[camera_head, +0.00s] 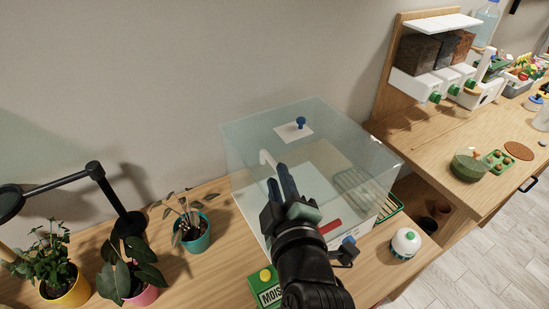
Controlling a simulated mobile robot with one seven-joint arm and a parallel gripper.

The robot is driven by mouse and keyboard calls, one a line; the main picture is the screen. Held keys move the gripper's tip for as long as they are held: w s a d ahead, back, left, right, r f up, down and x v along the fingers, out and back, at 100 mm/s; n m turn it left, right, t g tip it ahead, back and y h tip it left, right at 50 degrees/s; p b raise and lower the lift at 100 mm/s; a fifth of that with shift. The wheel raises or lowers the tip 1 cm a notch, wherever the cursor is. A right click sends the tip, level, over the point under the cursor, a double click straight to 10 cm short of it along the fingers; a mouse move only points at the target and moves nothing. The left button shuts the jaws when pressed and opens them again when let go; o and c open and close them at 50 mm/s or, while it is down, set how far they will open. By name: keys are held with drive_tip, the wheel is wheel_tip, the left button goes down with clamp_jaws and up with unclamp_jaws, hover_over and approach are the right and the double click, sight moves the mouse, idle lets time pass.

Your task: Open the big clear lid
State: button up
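The big clear lid (338,127) is the see-through top of a clear box (235,211) on the wooden bench. It looks shut. A blue knob (300,121) over a white patch shows toward the back of the box. A curved white handle (267,158) shows at the left of the lid. My gripper (277,174) is over the front of the box, its blue fingers pointing at the handle. The fingertips are close together at the handle's lower end. I cannot tell whether they touch or grip it. My wrist hides part of the box front.
Potted plants (191,231) and a black lamp (128,223) stand at left. A higher bench (420,150) with dispensers (430,75) is at right.

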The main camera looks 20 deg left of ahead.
sight(275, 164)
drive_tip(key=shift+p+x, duration=0.45)
drive_tip(key=shift+x, duration=2.1)
drive_tip(key=shift+c, duration=0.3)
clamp_jaws()
